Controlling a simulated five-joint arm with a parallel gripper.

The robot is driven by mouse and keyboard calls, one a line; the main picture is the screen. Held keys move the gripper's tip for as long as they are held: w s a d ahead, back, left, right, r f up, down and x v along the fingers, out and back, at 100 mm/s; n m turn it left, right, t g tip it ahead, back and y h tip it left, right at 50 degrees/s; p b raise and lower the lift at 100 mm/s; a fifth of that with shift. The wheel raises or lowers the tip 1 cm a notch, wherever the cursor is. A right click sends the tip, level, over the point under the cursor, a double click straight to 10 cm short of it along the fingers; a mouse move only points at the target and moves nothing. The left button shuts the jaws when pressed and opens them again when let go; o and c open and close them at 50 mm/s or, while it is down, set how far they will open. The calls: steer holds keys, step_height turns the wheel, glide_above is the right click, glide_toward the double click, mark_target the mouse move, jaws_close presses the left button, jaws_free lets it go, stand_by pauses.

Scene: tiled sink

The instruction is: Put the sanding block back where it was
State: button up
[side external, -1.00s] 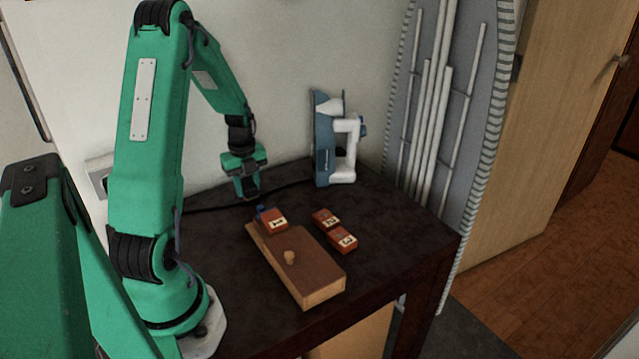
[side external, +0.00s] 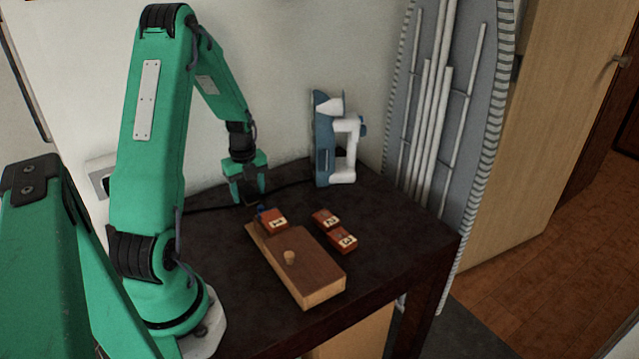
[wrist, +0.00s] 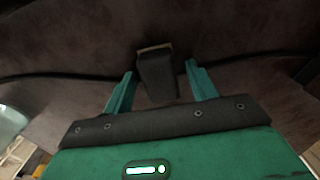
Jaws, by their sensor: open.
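The sanding block (wrist: 157,78) shows in the wrist view as a dark grey block with a thin tan strip along its far edge. It is on the dark brown table top, between the two green fingers of my gripper (wrist: 160,70), with a visible gap on each side. In the side view my gripper (side external: 250,194) is low over the table's back left part, fingers apart and pointing down. The block is mostly hidden there by the fingers.
A wooden box with a knob (side external: 306,272) stands in front, with a red block marked 1 (side external: 268,217) at its back end. Red blocks marked 2 (side external: 325,219) and 3 (side external: 342,240) are right of it. An iron (side external: 330,145) stands upright at the back. A dark cord (side external: 205,209) runs behind my gripper.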

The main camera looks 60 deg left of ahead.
mark_target(251, 190)
steer(key=shift+r, duration=0.15)
step_height(251, 190, up, 12)
stand_by(0.7)
steer(key=shift+d, duration=0.1)
stand_by(0.4)
steer(key=w+d+r+n+t+y, duration=0.1)
steer(key=d+r+n, duration=0.35)
steer(key=d, duration=0.45)
steer(key=w+d+r+n+t, duration=0.1)
steer(key=d+r+n+t, duration=0.1)
steer(key=d+r+n, duration=0.45)
steer(key=s+d+n+t, duration=0.1)
steer(key=s+d+n, duration=0.2)
steer(key=d, duration=0.4)
steer(key=s+d+r+n+t+h, duration=0.1)
steer(key=s+d+n, duration=0.3)
steer(key=d, duration=0.3)
steer(key=shift+s+d+r+t, duration=0.2)
steer(key=shift+d+t, duration=0.1)
steer(key=shift+d, duration=0.1)
